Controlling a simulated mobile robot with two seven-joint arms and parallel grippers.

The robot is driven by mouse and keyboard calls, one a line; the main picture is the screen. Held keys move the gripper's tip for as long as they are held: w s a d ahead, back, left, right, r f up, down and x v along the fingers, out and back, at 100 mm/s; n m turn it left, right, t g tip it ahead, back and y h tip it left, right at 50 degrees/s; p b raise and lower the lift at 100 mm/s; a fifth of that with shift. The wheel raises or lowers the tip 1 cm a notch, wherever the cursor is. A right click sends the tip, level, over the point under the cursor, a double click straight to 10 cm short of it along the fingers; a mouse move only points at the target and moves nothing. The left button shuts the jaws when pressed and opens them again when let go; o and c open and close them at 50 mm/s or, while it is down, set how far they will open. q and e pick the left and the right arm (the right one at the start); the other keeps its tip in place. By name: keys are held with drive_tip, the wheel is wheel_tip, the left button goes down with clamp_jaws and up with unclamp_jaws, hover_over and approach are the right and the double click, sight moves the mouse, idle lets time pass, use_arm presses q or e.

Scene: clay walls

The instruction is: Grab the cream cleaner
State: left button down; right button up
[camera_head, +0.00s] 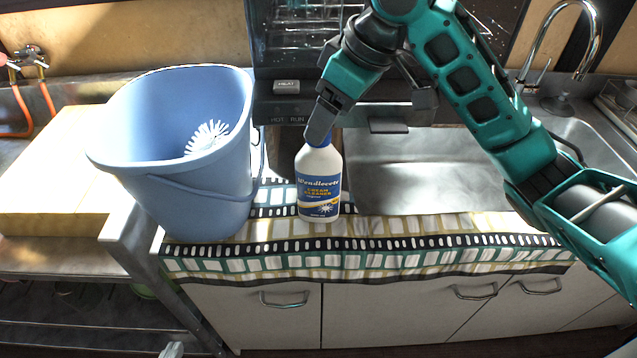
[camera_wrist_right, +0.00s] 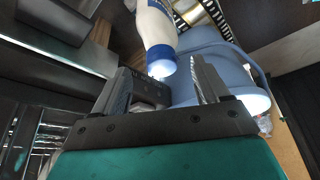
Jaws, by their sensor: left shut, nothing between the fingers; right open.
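The cream cleaner (camera_head: 319,172) is a white bottle with a blue and yellow label, upright on the patterned cloth right of the blue bucket. My right gripper (camera_head: 320,124) is above it, pointing down, with a finger in front of its blue cap and hiding part of it. In the right wrist view the gripper (camera_wrist_right: 160,78) has its fingers apart, and the bottle's cap end (camera_wrist_right: 157,28) shows just beyond and between the tips. I cannot tell if they touch. A small grey tip at the bottom edge looks like my left gripper (camera_head: 172,350); its arm is out of view.
The blue bucket (camera_head: 165,185), with a white brush (camera_head: 207,138) in it, stands close left of the bottle. An appliance front (camera_head: 290,85) is behind. The cloth (camera_head: 420,240) right of the bottle is clear. A sink and tap (camera_head: 575,75) are at the right.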

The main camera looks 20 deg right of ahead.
drive_tip(key=b+x, duration=0.1)
drive_tip(key=x, duration=0.4)
drive_tip(key=shift+w+a+f, duration=0.15)
drive_tip(key=shift+a, duration=0.05)
clamp_jaws()
idle(0.5)
idle(0.3)
